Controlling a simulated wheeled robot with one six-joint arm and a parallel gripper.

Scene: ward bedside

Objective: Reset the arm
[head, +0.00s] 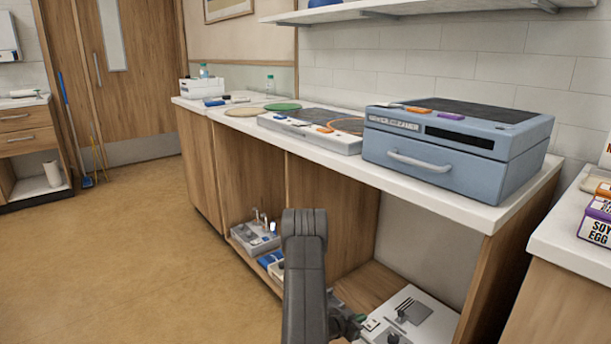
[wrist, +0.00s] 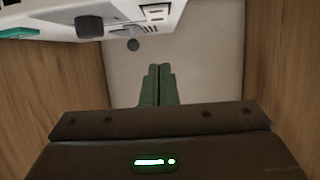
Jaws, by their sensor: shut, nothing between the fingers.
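My arm (head: 304,262) stands up at the bottom middle of the head view, in front of the open lower bays of the counter. My gripper shows in the wrist view (wrist: 160,72), its two green fingers together with nothing between them. In the head view only a small part of the gripper end shows, low and right of the arm, beside a white device (head: 432,325) in the right lower bay. A white device with a dark knob (wrist: 89,27) lies beyond the fingertips in the wrist view, apart from them.
Wooden side panels (wrist: 283,70) stand left and right of the gripper. The white counter top (head: 475,207) above carries a blue-grey case (head: 440,165) and a white flat unit (head: 310,136). A grey tray (head: 256,238) sits in a left bay. The floor (head: 120,250) at left is clear.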

